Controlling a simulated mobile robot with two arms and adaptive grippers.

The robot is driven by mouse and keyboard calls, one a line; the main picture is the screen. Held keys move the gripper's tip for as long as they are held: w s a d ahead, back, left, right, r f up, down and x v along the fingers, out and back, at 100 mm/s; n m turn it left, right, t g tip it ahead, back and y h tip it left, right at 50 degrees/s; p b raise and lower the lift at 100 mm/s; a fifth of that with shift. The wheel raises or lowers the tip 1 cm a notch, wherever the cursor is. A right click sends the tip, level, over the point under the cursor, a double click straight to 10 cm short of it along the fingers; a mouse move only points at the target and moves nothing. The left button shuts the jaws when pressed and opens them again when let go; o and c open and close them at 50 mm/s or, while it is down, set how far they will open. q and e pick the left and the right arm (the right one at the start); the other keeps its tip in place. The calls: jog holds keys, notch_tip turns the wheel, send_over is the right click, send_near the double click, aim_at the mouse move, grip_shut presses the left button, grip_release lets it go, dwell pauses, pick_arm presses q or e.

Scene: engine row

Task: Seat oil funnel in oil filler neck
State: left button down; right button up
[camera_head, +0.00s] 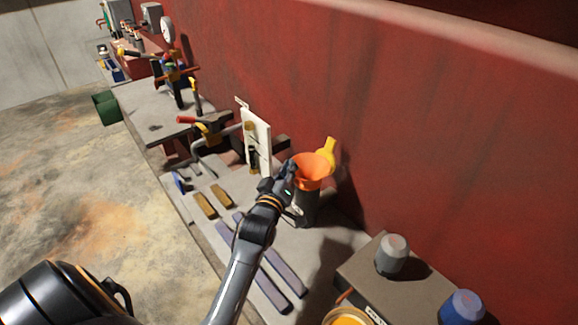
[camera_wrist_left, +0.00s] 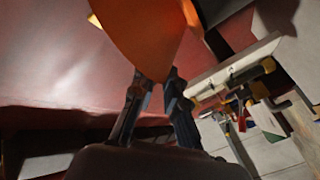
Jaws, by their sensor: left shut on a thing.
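The orange oil funnel (camera_head: 312,170) is in the middle of the head view, mouth up, above a dark cylindrical part (camera_head: 307,205). That part may be the oil filler neck; the funnel's lower end is hidden, so I cannot tell whether it is in it. A yellow piece (camera_head: 328,151) shows behind the funnel. My left gripper (camera_head: 285,178) is at the funnel's left side, shut on it. In the left wrist view, the funnel (camera_wrist_left: 142,38) fills the top centre, and the gripper's fingers (camera_wrist_left: 153,92) close on its lower part. My right gripper does not show.
A white upright board (camera_head: 257,140) stands left of the funnel. Flat yellow and blue-grey bars (camera_head: 282,274) lie on the grey ledge. A box with a grey cap (camera_head: 392,253) and a blue cap (camera_head: 462,307) is at lower right. A red wall (camera_head: 420,140) runs behind.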

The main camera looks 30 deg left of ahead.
pick_arm(q)
jog(key=shift+f, duration=0.15)
jog(key=c, duration=1.3)
grip_release()
jog(key=shift+s, duration=0.1)
jog(key=v, duration=1.2)
